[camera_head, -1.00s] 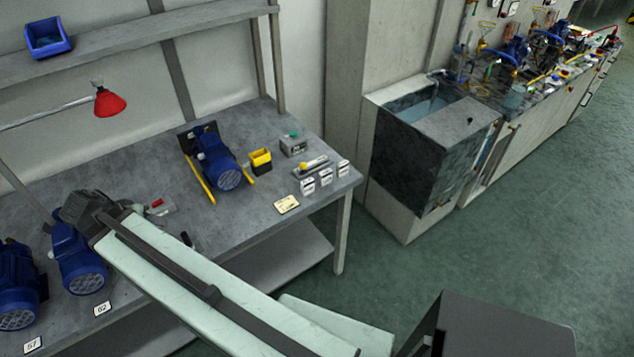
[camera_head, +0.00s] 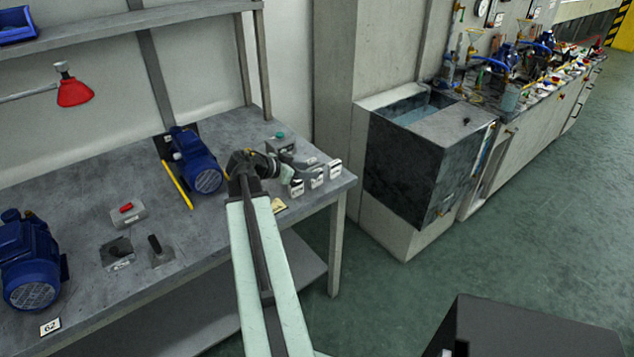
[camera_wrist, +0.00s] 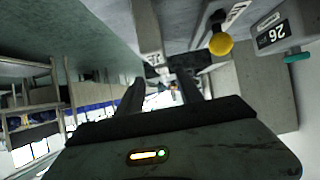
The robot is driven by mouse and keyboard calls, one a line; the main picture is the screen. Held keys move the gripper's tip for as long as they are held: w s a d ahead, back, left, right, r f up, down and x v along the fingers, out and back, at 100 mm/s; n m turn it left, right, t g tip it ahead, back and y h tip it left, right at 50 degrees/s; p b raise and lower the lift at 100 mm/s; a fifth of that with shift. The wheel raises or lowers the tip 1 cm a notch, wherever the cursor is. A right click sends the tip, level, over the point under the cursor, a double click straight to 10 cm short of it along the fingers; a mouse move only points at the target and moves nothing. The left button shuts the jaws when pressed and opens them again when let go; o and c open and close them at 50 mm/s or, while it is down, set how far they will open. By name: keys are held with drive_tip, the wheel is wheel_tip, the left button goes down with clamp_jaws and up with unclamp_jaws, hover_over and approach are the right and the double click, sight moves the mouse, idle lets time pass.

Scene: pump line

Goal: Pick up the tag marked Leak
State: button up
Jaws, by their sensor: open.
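Three small white tags stand in a row near the right front corner of the workbench in the head view: a left one (camera_head: 297,187), a middle one (camera_head: 317,178) and a right one (camera_head: 335,169). Their lettering is too small to read, so I cannot tell which is marked Leak. My gripper (camera_head: 287,174) is just behind the left tag, above the bench; contact cannot be told. In the wrist view my gripper (camera_wrist: 163,92) is open, its two dark fingers apart, with nothing clearly between them. A pale labelled piece (camera_wrist: 153,71) shows near the fingers, unreadable.
A blue pump motor (camera_head: 195,162) lies left of my arm. A grey box with a teal knob (camera_head: 279,143) stands behind the gripper. A yellow knob (camera_wrist: 221,44) hangs close by in the wrist view.

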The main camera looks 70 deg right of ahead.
drive_tip(key=b+x, duration=0.2)
drive_tip(key=x, duration=0.1)
drive_tip(key=b+x, duration=0.1)
drive_tip(key=x, duration=0.1)
drive_tip(key=shift+w+f, duration=0.25)
drive_tip(key=shift+f, duration=0.1)
drive_tip(key=shift+s, duration=0.1)
drive_tip(key=shift+r, duration=0.1)
clamp_jaws()
